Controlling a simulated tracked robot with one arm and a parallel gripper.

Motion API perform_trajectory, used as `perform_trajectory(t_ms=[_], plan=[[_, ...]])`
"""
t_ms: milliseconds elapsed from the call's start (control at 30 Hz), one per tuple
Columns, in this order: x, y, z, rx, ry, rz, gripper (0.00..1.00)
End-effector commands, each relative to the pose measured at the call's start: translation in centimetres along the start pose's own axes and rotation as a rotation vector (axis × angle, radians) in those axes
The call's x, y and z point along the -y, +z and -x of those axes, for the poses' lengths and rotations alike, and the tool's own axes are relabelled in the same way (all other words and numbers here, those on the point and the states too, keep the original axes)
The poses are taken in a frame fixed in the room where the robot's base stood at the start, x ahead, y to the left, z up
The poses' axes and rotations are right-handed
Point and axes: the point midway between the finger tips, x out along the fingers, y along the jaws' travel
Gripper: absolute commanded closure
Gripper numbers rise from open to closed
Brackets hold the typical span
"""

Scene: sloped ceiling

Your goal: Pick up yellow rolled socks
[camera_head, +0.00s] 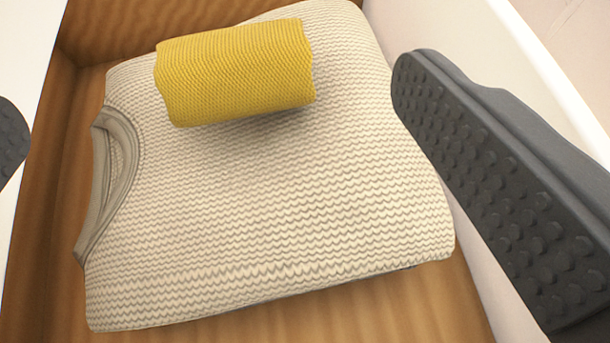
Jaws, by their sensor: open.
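The yellow rolled socks (235,72) lie on top of a folded cream knitted sweater (270,210), toward its far edge. They are a ribbed yellow roll, lying nearly level across the picture. My gripper (205,115) is open, with one dark studded finger at the right and only the tip of the other at the left edge. The socks show between the two fingers, farther up in the picture, and neither finger touches them. Nothing is between the fingers' pads in a grip.
The sweater lies in a wooden-bottomed drawer or box (400,305) with a brown back wall. A white side wall (535,60) runs along the right, beside the right finger. A white edge (30,50) stands at the left.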

Motion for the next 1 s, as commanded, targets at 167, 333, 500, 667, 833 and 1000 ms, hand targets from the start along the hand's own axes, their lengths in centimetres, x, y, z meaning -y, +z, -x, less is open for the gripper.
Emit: perform_trajectory(t_ms=[167, 333, 500, 667, 833, 1000], plan=[[0.0, 1.6, 2.1, 0.014, -0.012, 0.075, 0.0], [-0.1, 2.1, 1.6, 0.018, -0.014, 0.095, 0.0], [-0.1, 2.4, -1.1, 0.02, -0.014, 0.095, 0.0], [0.2, 2.3, -3.6, 0.017, -0.018, 0.094, 0.0], [0.3, 2.4, -5.4, 0.018, -0.019, 0.097, 0.0], [0.3, 2.5, -6.2, 0.019, -0.019, 0.097, 0.0]])
